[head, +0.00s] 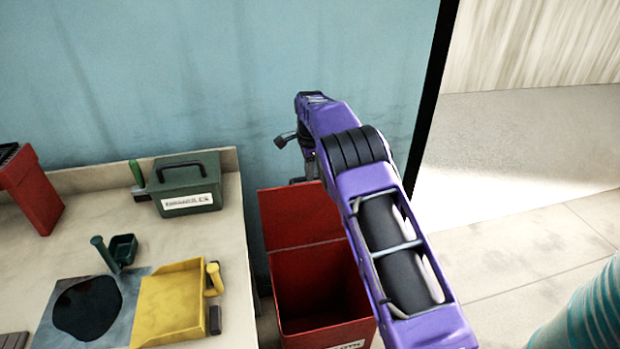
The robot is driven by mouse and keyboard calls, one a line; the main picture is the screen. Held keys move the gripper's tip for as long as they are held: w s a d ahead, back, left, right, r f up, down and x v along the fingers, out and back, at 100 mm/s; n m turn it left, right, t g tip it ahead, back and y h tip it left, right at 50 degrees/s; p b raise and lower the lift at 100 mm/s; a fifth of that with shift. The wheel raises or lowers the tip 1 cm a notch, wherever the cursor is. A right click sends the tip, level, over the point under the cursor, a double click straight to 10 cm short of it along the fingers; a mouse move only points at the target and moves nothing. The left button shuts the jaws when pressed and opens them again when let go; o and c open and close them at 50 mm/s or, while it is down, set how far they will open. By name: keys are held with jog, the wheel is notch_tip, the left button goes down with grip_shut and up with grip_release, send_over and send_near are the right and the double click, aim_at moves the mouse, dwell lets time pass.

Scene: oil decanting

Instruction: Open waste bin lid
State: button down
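The red waste bin (316,325) stands on the floor right of the workbench, with a label partly visible low on its front. Its lid (299,217) is raised and leans back toward the blue wall, so the dark inside shows. My purple arm reaches over the bin and covers its right side and part of the lid. My gripper (296,160) is beyond the arm's end, above and behind the raised lid. The arm mostly hides its fingers, so I cannot tell whether they are open or touching the lid.
The workbench (75,215) at left holds a green box (187,185), a yellow dustpan (172,302), a small green scoop (122,249), a dark puddle (88,306) and a red container (32,188). A teal ribbed object (585,315) stands at lower right. Floor between is clear.

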dwell(0.3)
jog(key=c, duration=0.8)
grip_release()
jog(key=shift+c, duration=0.2)
notch_tip(320, 180, up, 17)
jog(key=s, duration=0.1)
jog(key=shift+d+r, duration=0.15)
